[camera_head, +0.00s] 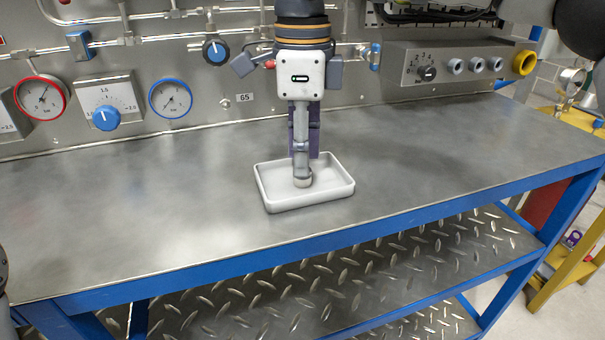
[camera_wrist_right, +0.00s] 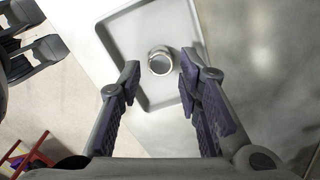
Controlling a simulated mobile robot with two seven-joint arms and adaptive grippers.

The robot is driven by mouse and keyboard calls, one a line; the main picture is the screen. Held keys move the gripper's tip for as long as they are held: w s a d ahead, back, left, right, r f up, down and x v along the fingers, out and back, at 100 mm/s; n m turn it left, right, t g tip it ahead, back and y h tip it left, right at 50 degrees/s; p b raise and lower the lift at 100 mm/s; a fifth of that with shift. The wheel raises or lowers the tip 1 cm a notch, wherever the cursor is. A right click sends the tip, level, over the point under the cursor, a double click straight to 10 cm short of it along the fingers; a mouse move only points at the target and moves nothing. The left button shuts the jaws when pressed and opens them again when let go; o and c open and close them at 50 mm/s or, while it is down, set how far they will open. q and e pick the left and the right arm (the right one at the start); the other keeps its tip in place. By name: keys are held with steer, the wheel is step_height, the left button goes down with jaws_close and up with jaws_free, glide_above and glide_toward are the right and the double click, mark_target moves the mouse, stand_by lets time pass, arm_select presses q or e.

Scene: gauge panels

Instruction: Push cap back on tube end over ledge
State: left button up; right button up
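A small round pale metallic piece (camera_wrist_right: 160,61) with a ring-like rim and a greyish middle is in the white tray; I cannot tell whether it is the cap or a tube end. In the head view it shows low at the fingertips (camera_head: 303,181). My right gripper (camera_wrist_right: 157,82) points down over the tray, its two purple-padded fingers apart and the round piece between or just beyond the tips. No contact shows. In the head view the right gripper (camera_head: 302,172) is seen side-on. My left gripper (camera_wrist_right: 38,38) shows at the wrist view's upper left, fingers apart and empty.
The white tray (camera_head: 262,188) with raised walls sits on the grey metal bench (camera_head: 150,210) near its blue front edge. A panel with gauges, a blue knob (camera_head: 106,118) and pipes stands behind. The bench is clear left and right of the tray.

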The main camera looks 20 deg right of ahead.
step_height(320, 180, down, 3)
steer(key=shift+r, duration=0.15)
jaws_close()
steer(key=shift+r, duration=0.1)
